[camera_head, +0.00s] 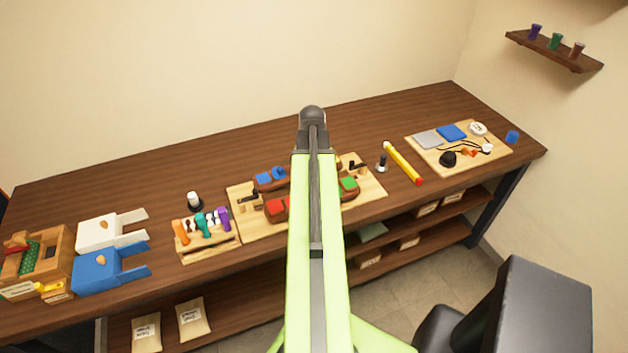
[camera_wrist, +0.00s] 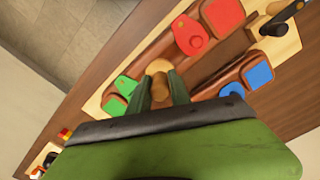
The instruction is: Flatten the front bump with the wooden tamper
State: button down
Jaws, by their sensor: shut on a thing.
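In the wrist view my gripper (camera_wrist: 160,88) is shut on the wooden tamper (camera_wrist: 158,67), whose rounded tan end shows between the fingers. The tamper is over the brown saddle, which carries red pads (camera_wrist: 190,35), green pads (camera_wrist: 113,104) and blue pads (camera_wrist: 258,75). The saddle sits on a light wooden board, also seen in the head view (camera_head: 238,192). My arm crosses the middle of the head view and hides my gripper, the tamper and part of the saddle. I cannot make out the front bump or whether the tamper touches the saddle.
Left of the board stand a tool rack (camera_head: 208,249), a white block (camera_head: 98,232) and a blue block (camera_head: 98,272). On the right are a yellow roller (camera_head: 402,162) and another board (camera_head: 428,158) with small parts. The bench's back strip is mostly clear.

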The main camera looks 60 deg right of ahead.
jog(key=shift+f+b, duration=1.1)
dwell(2.6)
jog(key=shift+r, duration=0.1)
dwell(0.4)
notch_tip(320, 180, up, 5)
jog(key=p, duration=0.5)
jog(key=shift+f, duration=0.2)
